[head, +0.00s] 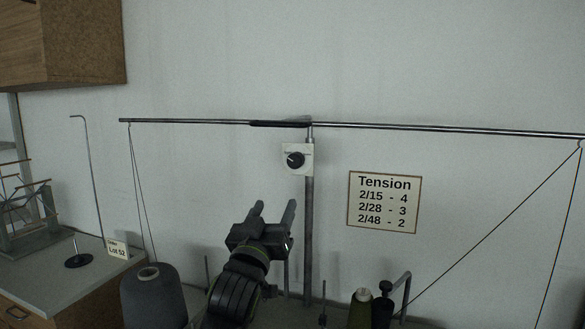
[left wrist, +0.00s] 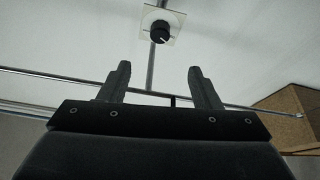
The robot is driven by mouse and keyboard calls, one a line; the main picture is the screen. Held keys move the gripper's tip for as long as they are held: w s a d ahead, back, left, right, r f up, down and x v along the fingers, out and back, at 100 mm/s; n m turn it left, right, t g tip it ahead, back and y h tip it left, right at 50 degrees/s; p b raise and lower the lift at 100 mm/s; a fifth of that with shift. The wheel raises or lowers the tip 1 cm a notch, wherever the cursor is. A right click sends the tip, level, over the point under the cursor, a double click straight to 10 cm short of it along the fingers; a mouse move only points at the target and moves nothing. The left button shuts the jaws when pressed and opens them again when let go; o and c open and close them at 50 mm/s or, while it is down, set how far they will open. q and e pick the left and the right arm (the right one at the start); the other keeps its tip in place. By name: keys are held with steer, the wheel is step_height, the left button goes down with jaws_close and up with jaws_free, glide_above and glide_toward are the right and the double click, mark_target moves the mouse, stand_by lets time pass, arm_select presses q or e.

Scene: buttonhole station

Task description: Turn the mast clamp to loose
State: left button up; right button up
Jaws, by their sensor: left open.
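The mast clamp appears as a round black knob (head: 295,160) on a white plate fixed to the grey upright mast (head: 309,230). The knob has a pale pointer mark; the lettering on the plate is too small to read. The knob also shows in the left wrist view (left wrist: 160,33), beyond the fingertips. My left gripper (head: 274,206) is open and empty, below and a little left of the knob, apart from it. Its two spread fingers also show in the left wrist view (left wrist: 159,68). My right gripper is not in view.
A long thin bar (head: 440,128) crosses the mast top, with threads hanging from both ends. A tension sign (head: 384,202) is on the wall at right. A grey yarn cone (head: 153,300) stands at lower left, an olive cone (head: 361,310) at lower right. A side cabinet (head: 60,290) stands left.

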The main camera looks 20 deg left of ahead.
mark_target(294, 164)
arm_select(q)
steer(key=p+x, duration=0.4)
steer(key=x, duration=0.9)
steer(key=shift+w+r, duration=0.1)
steer(key=shift+w, duration=0.05)
steer(key=shift+p+x, duration=0.4)
steer(key=shift+x, duration=0.7)
steer(key=shift+c, duration=0.4)
